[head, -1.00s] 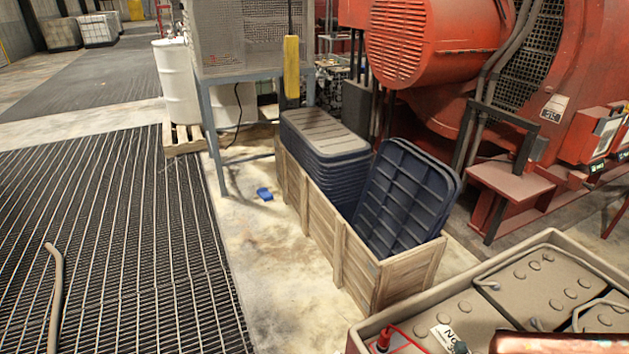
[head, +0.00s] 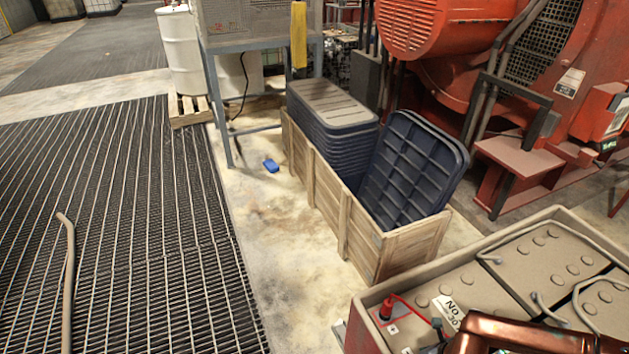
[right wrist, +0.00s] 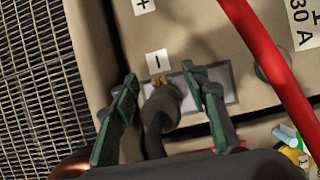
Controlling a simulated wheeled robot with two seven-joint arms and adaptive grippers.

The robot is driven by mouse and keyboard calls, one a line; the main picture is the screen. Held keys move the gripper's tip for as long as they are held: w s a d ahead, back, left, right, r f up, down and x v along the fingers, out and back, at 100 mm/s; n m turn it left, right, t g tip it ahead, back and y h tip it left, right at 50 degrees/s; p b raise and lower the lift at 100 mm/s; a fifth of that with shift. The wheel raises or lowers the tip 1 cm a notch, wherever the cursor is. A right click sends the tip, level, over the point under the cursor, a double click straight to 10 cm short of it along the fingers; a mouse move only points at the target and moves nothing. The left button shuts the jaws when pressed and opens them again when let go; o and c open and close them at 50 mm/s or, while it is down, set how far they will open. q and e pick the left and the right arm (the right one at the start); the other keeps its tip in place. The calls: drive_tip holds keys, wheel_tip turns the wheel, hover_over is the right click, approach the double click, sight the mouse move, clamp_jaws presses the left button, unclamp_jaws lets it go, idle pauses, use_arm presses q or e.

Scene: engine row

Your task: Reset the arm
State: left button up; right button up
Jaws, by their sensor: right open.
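In the right wrist view, my right gripper (right wrist: 160,97) is open, its two green fingers on either side of a black plug (right wrist: 160,106) with a dark cable. The plug is at a grey plate (right wrist: 218,84) under a "−" label (right wrist: 157,62). Whether the fingers touch it I cannot tell. In the head view, one dark fingertip and my copper-coloured right arm show at the bottom right, over the battery box (head: 372,333). A red plug (head: 386,311) with a red cable (head: 408,303) sits on the box's near left corner. My left gripper is not in view.
A wooden crate (head: 362,243) with stacked dark blue lids (head: 335,125) stands left of the battery box. A red machine (head: 425,30) stands behind. A small blue object (head: 271,165) lies on the floor. Floor grating (head: 130,240) at left holds only a bent hose (head: 69,270).

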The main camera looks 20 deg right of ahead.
drive_tip(key=shift+w, duration=0.2)
drive_tip(key=shift+s+r, duration=0.1)
drive_tip(key=shift+r, duration=0.2)
